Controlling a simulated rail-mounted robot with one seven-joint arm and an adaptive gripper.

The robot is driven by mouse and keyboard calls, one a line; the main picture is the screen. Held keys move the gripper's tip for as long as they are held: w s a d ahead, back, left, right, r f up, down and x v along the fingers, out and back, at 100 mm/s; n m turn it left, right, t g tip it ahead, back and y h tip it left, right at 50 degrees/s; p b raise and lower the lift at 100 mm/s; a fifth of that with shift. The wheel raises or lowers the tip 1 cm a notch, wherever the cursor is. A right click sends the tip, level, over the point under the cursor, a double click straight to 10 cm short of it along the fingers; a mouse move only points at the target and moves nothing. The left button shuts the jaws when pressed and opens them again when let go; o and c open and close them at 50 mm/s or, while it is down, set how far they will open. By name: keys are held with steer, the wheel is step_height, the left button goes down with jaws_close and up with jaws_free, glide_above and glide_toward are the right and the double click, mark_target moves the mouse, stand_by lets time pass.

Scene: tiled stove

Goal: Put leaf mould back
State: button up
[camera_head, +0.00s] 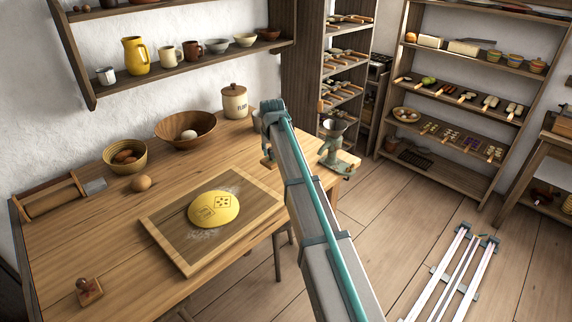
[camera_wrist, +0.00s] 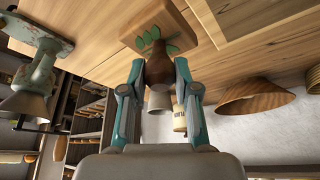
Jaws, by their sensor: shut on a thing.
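In the wrist view, the leaf mould (camera_wrist: 170,22) is a pale wooden block with painted green leaves and a dark brown knob handle. My gripper (camera_wrist: 160,70) has its teal fingers shut around the handle. The block appears over or on the bare table top; I cannot tell whether it touches. In the head view, my arm hides the mould and most of my gripper. A yellow dough round (camera_head: 213,209) with stamped marks lies on a floured board (camera_head: 180,258). Another small wooden mould (camera_head: 88,290) with a reddish mark sits at the table's front left.
A hand mill (camera_head: 335,140) is clamped at the table's right end. Shelves of tools (camera_head: 465,95) stand at the right.

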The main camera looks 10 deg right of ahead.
steer(key=shift+w+d, duration=0.2)
steer(key=shift+d, duration=0.05)
steer(key=w+d+f+p, duration=0.1)
steer(key=w+f+p, duration=0.1)
steer(key=w+f, duration=0.2)
steer(key=w+d+f+p, duration=0.1)
steer(key=w+f+p, duration=0.1)
steer(key=w+f, duration=0.2)
steer(key=w+d+f+p, duration=0.1)
steer(key=w+f+p, duration=0.1)
steer(key=w+f, duration=0.2)
steer(key=shift+w+d+f+p, duration=0.3)
steer(key=shift+w+d, duration=0.05)
steer(key=shift+w, duration=0.25)
steer(key=shift+f, duration=0.25)
steer(key=shift+f, duration=0.2)
steer(key=o, duration=1)
